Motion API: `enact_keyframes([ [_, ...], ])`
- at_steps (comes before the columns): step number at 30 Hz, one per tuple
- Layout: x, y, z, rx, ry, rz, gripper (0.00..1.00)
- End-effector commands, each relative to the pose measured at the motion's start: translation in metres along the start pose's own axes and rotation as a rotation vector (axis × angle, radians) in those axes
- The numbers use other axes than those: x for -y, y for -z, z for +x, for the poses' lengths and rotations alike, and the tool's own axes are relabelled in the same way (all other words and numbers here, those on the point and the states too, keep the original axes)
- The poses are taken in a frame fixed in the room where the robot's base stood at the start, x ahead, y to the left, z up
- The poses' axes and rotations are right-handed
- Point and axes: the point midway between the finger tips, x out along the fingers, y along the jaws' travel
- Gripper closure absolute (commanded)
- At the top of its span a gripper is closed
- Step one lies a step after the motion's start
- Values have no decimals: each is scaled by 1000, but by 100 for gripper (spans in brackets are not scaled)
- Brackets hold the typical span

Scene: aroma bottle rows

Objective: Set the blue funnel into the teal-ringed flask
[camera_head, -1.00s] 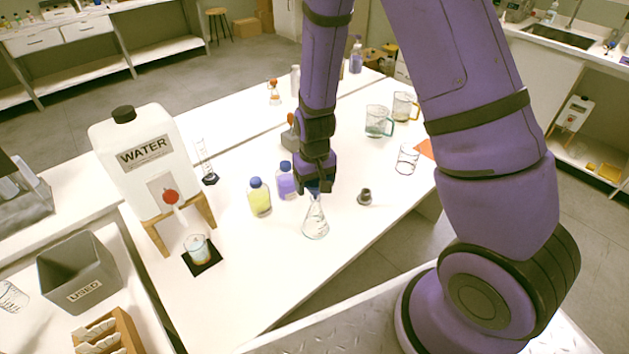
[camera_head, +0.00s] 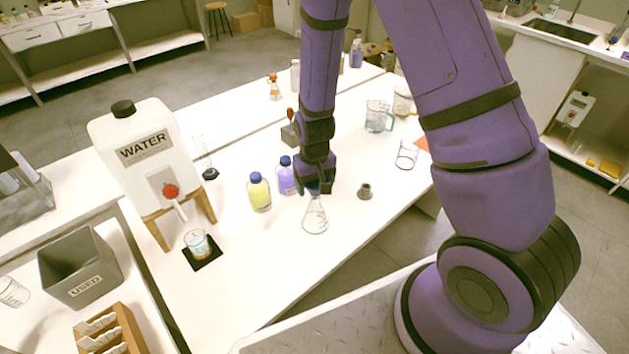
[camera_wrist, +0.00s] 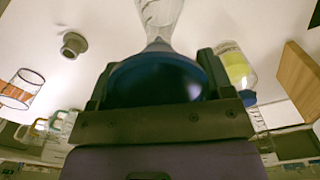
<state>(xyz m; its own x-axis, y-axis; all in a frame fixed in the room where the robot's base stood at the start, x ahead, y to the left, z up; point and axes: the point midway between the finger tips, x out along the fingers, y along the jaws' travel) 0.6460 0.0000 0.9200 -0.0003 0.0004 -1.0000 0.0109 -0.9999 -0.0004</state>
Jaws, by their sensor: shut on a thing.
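My gripper (camera_head: 318,188) is shut on the blue funnel and holds it at the mouth of a clear conical flask (camera_head: 315,216) on the white table. In the wrist view the blue funnel (camera_wrist: 155,80) fills the space between the fingers (camera_wrist: 152,88), its wide end toward me. The flask (camera_wrist: 158,18) lies straight beyond the funnel, its neck in line with it. I cannot tell how deep the stem is in the neck. The funnel is mostly hidden by my gripper in the head view. A teal ring cannot be made out on the flask.
A yellow bottle (camera_head: 259,193) and a purple bottle (camera_head: 286,176) stand just left of the flask. A small grey piece (camera_head: 365,191) stands to its right. A water tank (camera_head: 145,150) is at the left, beakers (camera_head: 378,117) behind right.

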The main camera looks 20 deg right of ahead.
Motion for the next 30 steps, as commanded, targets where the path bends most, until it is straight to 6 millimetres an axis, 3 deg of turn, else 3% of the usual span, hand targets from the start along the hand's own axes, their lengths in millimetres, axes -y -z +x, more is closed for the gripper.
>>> enact_keyframes([
  [5, 0, 0, 4, 0, 0, 0, 49],
  [6, 0, 0, 4, 0, 0, 0, 19],
  [9, 0, 0, 4, 0, 0, 0, 0],
  [20, 0, 0, -4, -2, 0, -1, 0],
  [30, 1, 0, -54, -5, 1, -1, 0],
])
